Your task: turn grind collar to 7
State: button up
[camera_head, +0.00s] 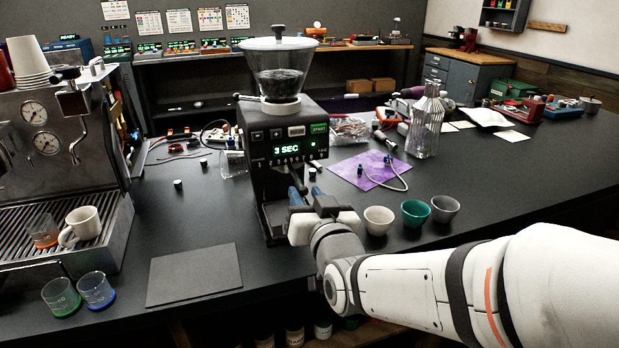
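The coffee grinder (258,140) stands upright on the dark counter, with a clear hopper (279,70) of dark beans on top. The pale grind collar (281,107) is a ring at the hopper's base, and a dark handle (245,97) sticks out to its left. Any numbers on the collar are too small to read. The grinder's display reads "3 SEC". My gripper (305,190) is low in front of the grinder, well below the collar. Its blue fingers point at the grinder's lower front and look apart, with nothing visible between them.
An espresso machine (40,150) stands at left, with two glasses (80,294) in front. A dark mat (194,275) lies front left. Three small cups (415,212) sit right of my gripper. A purple mat (368,170) and a glass bottle (427,120) stand behind them.

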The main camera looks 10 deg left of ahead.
aim_at(299, 180)
jog(key=x, duration=0.5)
jog(key=shift+w+a+p, duration=0.15)
jog(key=shift+w+p, duration=0.15)
jog(key=shift+w, duration=0.05)
grip_shut()
